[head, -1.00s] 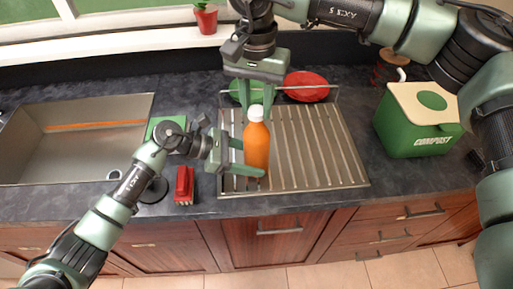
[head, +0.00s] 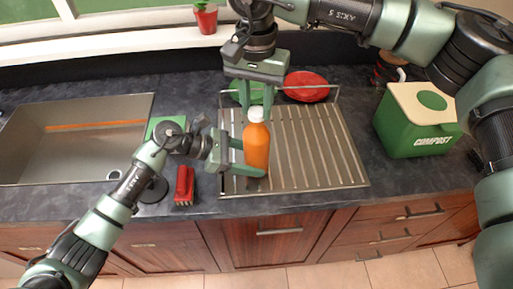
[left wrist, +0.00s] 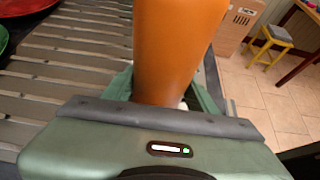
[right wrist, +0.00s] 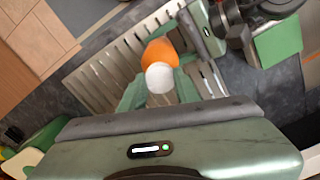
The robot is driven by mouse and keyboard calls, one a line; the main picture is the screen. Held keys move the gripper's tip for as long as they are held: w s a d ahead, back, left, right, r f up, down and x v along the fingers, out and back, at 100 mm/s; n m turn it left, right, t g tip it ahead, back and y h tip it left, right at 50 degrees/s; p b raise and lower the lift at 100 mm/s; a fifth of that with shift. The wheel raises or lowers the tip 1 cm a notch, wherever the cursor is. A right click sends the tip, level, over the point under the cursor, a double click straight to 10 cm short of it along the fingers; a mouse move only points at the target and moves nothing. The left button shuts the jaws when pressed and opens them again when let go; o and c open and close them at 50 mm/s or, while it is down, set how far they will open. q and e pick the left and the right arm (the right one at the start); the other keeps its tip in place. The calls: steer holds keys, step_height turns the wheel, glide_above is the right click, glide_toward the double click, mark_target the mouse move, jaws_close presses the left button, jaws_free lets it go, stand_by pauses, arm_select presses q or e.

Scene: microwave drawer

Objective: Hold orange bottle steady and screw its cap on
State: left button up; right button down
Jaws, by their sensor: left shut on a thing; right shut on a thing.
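The orange bottle (head: 256,146) stands upright over the left part of the metal drying rack, with its white cap (head: 256,114) on top. My left gripper (head: 250,158) is shut on the bottle's lower body from the left. In the left wrist view the bottle (left wrist: 175,45) rises between the fingers. My right gripper (head: 256,98) points down from above and is shut on the white cap. In the right wrist view the cap (right wrist: 160,77) sits between the fingertips above the orange shoulder (right wrist: 160,52). Whether the cap is fully seated is hard to tell.
The drying rack (head: 310,150) holds a red plate (head: 306,86) and a green plate (head: 246,92) at the back. A red brush (head: 184,185) lies left of the rack, near the sink (head: 75,140). A green compost bin (head: 415,125) stands right. The rack's right part is clear.

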steer(key=shift+f, duration=0.6)
stand_by(1.7)
arm_select(q)
steer(key=shift+o, duration=1)
jaws_close()
arm_select(e)
steer(key=c, duration=0.9)
jaws_free()
steer(key=shift+c, duration=0.2)
